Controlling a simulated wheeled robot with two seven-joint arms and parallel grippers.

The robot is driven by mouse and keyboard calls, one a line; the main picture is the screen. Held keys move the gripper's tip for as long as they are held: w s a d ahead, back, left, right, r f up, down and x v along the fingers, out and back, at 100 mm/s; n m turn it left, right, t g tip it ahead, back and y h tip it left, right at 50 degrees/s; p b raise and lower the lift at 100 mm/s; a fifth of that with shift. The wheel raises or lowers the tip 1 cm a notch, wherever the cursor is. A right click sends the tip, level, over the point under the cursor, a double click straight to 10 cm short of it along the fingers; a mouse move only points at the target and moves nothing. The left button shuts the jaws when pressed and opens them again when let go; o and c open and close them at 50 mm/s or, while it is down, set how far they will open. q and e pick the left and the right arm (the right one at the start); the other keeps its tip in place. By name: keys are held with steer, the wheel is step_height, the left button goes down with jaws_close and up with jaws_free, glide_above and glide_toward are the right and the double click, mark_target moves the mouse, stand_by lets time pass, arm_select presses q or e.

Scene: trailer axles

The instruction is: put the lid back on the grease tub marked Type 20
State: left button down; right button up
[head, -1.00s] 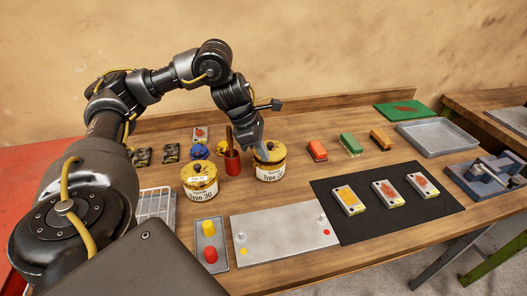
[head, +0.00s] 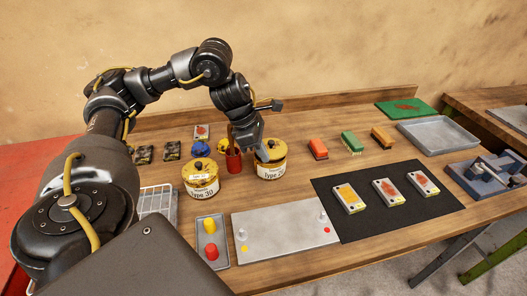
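The yellow grease tub marked Type 20 (head: 271,171) stands upright near the middle of the bench, its label facing me. A yellow lid (head: 274,151) with a dark knob shows at its top; whether it is fully seated, I cannot tell. My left gripper (head: 261,152) reaches down from above at the tub's upper left edge, its grey finger overlapping the lid in the picture. The finger gap is hidden, so its grip on the lid is unclear. A second tub marked Type 30 (head: 201,188) stands to the left with its own dark-knobbed yellow lid on top. My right gripper is out of view.
A red cup (head: 233,161) with a brown-handled tool stands between the tubs, close to my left gripper. In front lie a pale plate (head: 286,231) and a grey tray (head: 211,242). A black mat (head: 376,229) holds three cards.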

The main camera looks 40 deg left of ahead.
arm_select(q)
steer(key=shift+s+d+r, duration=0.15)
steer(key=shift+s+d, duration=0.35)
steer(key=shift+s, duration=0.35)
stand_by(0.5)
steer(key=c, duration=2.2)
jaws_free()
steer(key=c, duration=1.2)
jaws_free()
steer(key=shift+p, duration=0.3)
step_height(320, 180, up, 7)
steer(key=p, duration=0.7)
steer(key=shift+w, duration=0.1)
steer(key=shift+c, duration=0.2)
jaws_close()
